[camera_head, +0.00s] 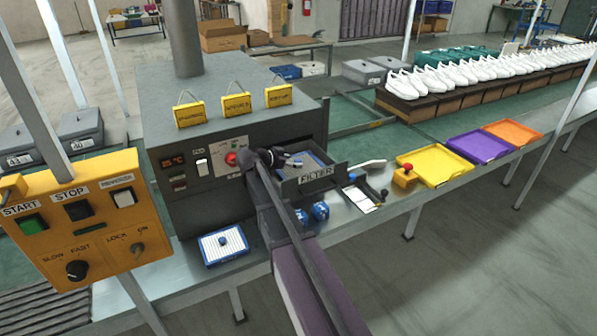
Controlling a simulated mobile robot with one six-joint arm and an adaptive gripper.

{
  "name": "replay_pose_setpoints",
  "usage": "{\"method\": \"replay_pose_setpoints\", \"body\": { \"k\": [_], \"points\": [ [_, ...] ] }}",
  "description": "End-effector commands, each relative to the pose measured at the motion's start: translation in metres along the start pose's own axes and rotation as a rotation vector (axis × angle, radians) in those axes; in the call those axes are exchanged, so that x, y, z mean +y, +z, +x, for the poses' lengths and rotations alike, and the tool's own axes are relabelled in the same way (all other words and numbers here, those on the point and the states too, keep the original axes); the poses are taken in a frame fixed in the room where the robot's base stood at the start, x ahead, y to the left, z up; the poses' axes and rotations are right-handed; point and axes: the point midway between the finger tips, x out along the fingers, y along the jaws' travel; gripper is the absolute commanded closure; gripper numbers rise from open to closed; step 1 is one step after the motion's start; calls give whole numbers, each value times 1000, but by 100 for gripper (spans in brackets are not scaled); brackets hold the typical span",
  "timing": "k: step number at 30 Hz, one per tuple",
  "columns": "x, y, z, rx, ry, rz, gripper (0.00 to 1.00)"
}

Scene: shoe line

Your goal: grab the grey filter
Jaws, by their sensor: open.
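The grey filter (314,163) lies in the pulled-out drawer marked FILTER (317,178) of the dark grey machine. It looks like a flat grey panel with a blue edge, partly covered by my gripper. My gripper (296,161) is over the drawer, with its jaws open around or just above the filter's middle. Whether the fingers touch it cannot be told. Another filter, white with a blue frame and a blue knob (223,243), lies on the bench in front of the machine.
Two blue round items (320,211) sit below the drawer, beside my arm. A white brush-like tool (371,164) and a red-topped yellow button box (405,175) lie to the right. Yellow (436,164), purple (480,147) and orange trays (513,132) follow. A yellow control panel (75,218) stands at left.

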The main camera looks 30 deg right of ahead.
Motion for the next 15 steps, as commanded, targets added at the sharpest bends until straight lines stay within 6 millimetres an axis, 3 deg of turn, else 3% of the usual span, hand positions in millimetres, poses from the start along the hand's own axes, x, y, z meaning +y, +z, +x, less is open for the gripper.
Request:
{"method": "replay_pose_setpoints", "body": {
  "k": [5, 15],
  "points": [
    [0, 1, 14, 0, -1, 1, 21],
    [0, 0, 15, 0, -2, 1, 21]
  ]
}}
